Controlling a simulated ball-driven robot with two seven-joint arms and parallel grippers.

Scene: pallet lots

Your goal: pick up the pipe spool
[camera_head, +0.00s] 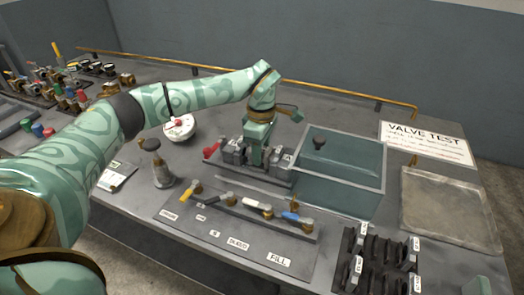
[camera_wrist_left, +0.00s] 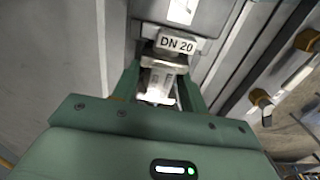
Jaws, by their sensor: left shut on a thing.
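My left gripper (camera_head: 257,158) reaches down into a grey metal clamp fixture (camera_head: 232,152) in the middle of the bench. In the left wrist view the left gripper (camera_wrist_left: 158,92) is shut on a short silver metal piece, which I take to be the pipe spool (camera_wrist_left: 160,78). A "DN 20" label (camera_wrist_left: 177,44) shows just beyond the fingers. The spool's lower end is hidden, and I cannot tell whether it still touches the fixture. In the head view the gripper and fixture hide the spool.
A clear-walled water tank (camera_head: 340,165) stands right of the fixture. In front is a valve panel (camera_head: 235,235) with coloured handles. A white dial gauge (camera_head: 180,128) and a metal stand (camera_head: 160,170) are left. A black rack (camera_head: 380,262) and an empty tray (camera_head: 450,210) are right.

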